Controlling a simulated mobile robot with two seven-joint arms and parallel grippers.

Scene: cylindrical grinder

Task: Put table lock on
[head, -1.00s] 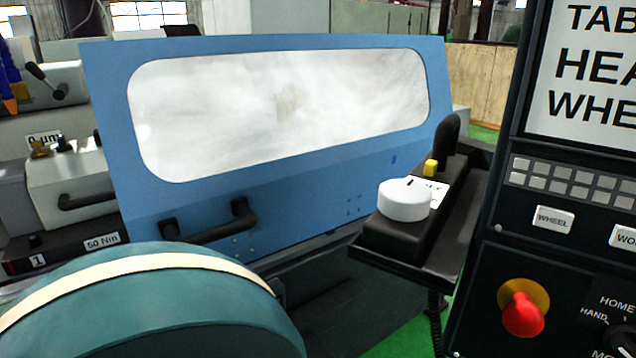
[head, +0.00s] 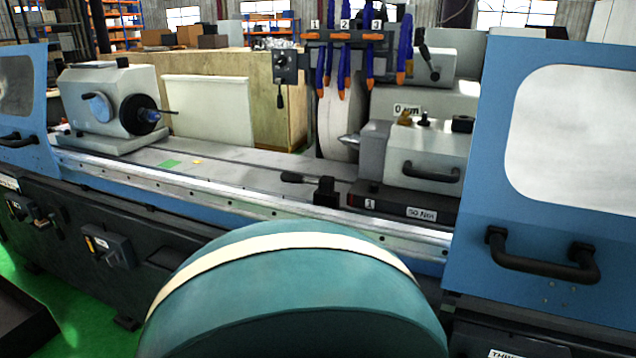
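No part is legibly labelled as the table lock. A black block with a short lever (head: 318,187) stands at the front of the machine table (head: 225,172), its lever pointing left. On the dark front of the machine are a grey control box (head: 108,247) and, further left, another control with a handle (head: 35,212). Their small labels cannot be read, so I cannot tell which is the table lock or its setting. Neither of my grippers is in view.
A blue door with a window and black handle (head: 543,258) covers the right; another blue door (head: 22,120) is at the left edge. Green floor shows at lower left.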

